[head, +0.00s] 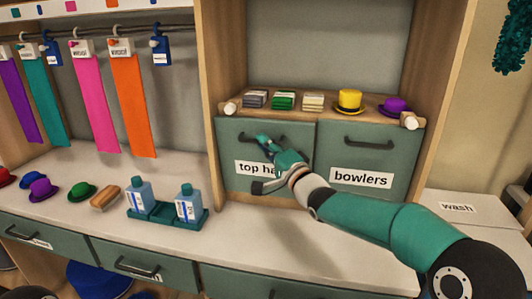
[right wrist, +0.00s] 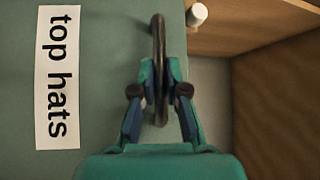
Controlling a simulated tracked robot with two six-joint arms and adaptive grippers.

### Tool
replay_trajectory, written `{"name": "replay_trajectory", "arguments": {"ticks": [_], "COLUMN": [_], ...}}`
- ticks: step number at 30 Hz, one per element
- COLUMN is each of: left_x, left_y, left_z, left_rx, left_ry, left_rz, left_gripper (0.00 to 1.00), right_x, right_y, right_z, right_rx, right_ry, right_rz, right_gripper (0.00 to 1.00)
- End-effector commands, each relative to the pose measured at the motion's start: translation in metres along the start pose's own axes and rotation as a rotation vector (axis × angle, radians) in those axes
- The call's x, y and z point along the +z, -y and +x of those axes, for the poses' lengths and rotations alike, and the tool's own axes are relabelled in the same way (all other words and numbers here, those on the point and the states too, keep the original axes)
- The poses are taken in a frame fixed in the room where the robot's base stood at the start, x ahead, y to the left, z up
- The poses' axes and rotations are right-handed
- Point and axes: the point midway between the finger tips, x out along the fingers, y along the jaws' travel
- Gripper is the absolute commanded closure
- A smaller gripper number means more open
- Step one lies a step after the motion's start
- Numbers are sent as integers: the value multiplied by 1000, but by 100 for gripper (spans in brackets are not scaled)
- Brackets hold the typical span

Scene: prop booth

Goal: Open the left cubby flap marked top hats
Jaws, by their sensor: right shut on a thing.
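The left cubby flap marked top hats (head: 232,150) is a green-grey panel below the shelf, with a dark bar handle (head: 246,136). My right gripper (head: 265,140) covers part of the label and the handle. In the right wrist view my right gripper (right wrist: 160,75) is shut on the handle (right wrist: 159,35), and the whole top hats label (right wrist: 57,78) shows on the flap (right wrist: 105,60). The flap looks about flush in the head view; the wrist view shows wood and a grey space past its edge, so I cannot tell if it is slightly open. My left gripper is not in view.
The bowlers flap (head: 342,160) is closed on the right. The shelf above holds a yellow hat (head: 350,100), a purple hat (head: 396,104) and small stacks. Blue bottles in a green tray (head: 165,216) and several small hats are on the counter at left.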

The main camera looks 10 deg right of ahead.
Motion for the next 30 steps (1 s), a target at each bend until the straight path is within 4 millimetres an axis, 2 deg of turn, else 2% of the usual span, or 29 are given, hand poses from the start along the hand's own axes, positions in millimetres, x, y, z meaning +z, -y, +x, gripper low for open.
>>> {"name": "replay_trajectory", "arguments": {"ticks": [1, 15, 21, 30], "left_x": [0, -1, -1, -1], "left_y": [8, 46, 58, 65], "left_z": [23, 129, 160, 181], "left_rx": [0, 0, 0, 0], "left_ry": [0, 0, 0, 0], "left_rz": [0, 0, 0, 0], "left_gripper": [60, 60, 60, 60], "right_x": [7, 49, 61, 71], "right_y": [-14, -27, -32, -35], "right_z": [-7, -49, -62, -72], "right_rx": [-13, -210, -279, -336], "right_ry": [1, 1, 0, 1], "right_rz": [-17, -215, -285, -343], "right_gripper": [100, 100, 100, 100]}}
